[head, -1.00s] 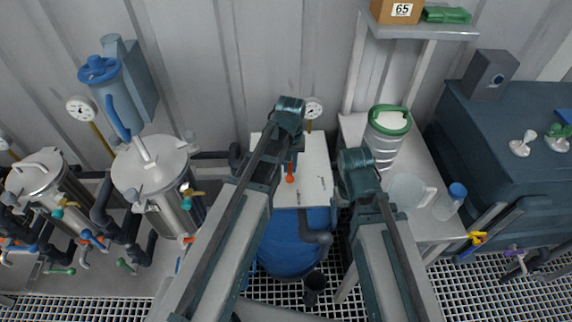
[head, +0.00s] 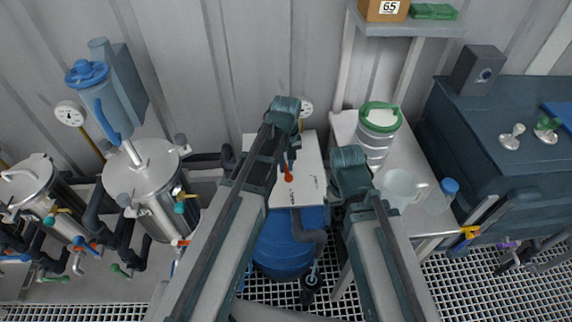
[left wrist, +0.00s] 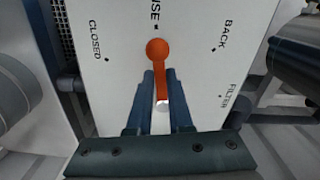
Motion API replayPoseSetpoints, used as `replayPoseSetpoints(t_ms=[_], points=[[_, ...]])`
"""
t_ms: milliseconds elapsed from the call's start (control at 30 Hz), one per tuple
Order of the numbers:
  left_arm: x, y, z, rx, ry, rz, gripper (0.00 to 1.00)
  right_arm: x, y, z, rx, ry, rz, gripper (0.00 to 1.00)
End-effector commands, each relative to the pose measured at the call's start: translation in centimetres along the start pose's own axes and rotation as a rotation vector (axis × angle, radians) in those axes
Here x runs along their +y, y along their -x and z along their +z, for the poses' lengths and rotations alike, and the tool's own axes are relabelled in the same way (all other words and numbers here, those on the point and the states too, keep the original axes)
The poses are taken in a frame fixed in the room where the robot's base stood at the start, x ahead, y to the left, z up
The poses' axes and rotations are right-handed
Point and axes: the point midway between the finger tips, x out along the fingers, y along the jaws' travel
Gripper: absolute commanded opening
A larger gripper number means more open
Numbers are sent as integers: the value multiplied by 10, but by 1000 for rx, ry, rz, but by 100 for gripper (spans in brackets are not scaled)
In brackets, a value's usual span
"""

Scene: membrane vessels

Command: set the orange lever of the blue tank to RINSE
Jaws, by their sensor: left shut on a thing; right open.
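The blue tank (head: 282,252) stands in the middle of the head view, below a white panel (head: 311,158). The orange lever (head: 288,177) is on this panel. In the left wrist view the lever's round orange knob (left wrist: 157,48) points up toward a label partly cut off at the top edge, ending in "SE". CLOSED is to the left, BACK and FILTER to the right. My left gripper (left wrist: 162,85) is shut on the lever's arm, its fingers on either side below the knob. My right gripper (head: 349,180) is open and empty, right of the panel.
Steel vessels (head: 147,180) with pipes stand to the left. A gauge (head: 306,108) is behind the panel.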

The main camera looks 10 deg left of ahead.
Motion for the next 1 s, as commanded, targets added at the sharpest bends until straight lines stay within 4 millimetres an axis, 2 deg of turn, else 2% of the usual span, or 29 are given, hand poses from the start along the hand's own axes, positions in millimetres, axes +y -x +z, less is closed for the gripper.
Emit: replayPoseSetpoints(t_ms=[33,200,667,867,1000], points=[[0,0,0,0,-1,0,20,0,0,0,0,0,0,86],[0,0,0,0,-1,0,49,0,0,0,0,0,0,86],[0,6,0,0,-1,0,49,0,6,0,0,0,0,86],[0,24,0,0,-1,0,49,2,24,1,0,0,0,86],[0,43,0,0,-1,0,49,4,43,2,0,0,0,86]])
